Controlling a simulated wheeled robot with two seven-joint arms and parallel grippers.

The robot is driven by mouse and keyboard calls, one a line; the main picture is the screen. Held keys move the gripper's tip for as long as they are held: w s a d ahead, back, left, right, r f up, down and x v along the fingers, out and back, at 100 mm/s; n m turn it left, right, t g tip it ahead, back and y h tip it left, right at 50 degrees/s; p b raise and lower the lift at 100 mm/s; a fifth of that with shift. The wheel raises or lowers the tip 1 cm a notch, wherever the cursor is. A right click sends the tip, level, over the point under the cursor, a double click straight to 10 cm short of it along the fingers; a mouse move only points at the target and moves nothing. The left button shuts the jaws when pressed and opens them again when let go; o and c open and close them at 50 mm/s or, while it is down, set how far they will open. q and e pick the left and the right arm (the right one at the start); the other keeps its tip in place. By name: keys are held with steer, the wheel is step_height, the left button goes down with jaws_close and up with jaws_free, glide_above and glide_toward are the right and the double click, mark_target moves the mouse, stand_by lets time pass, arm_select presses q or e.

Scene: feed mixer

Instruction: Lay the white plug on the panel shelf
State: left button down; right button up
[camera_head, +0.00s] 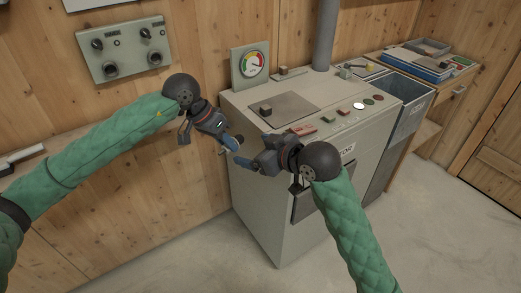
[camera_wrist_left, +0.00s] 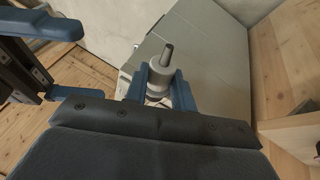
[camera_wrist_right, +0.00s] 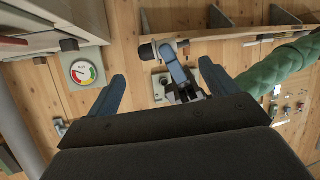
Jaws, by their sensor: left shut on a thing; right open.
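The white plug (camera_wrist_left: 159,72), a pale cylinder with a metal pin, sits between the blue fingers of my left gripper (camera_wrist_left: 160,88), which is shut on it. In the head view my left gripper (camera_head: 231,142) is in the air left of the grey cabinet; I cannot make out the plug there. My right gripper (camera_head: 251,150) is open and empty, close beside the left one; its fingers are spread in its wrist view (camera_wrist_right: 162,75). The wooden panel shelf (camera_head: 70,140) runs along the wall below the socket panel (camera_head: 125,48), partly hidden by my left arm.
A dark-handled tool (camera_head: 22,156) lies on the shelf's left end. Blue trays (camera_head: 428,66) are on a wooden bench at the back right. The floor in front is clear.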

steer(key=x, duration=1)
steer(key=shift+w+a+f, duration=0.15)
steer(key=c, duration=1.1)
arm_select(q)
steer(key=c, duration=1.1)
jaws_free()
arm_select(e)
steer(key=shift+o, duration=0.2)
arm_select(q)
steer(key=shift+r, duration=0.1)
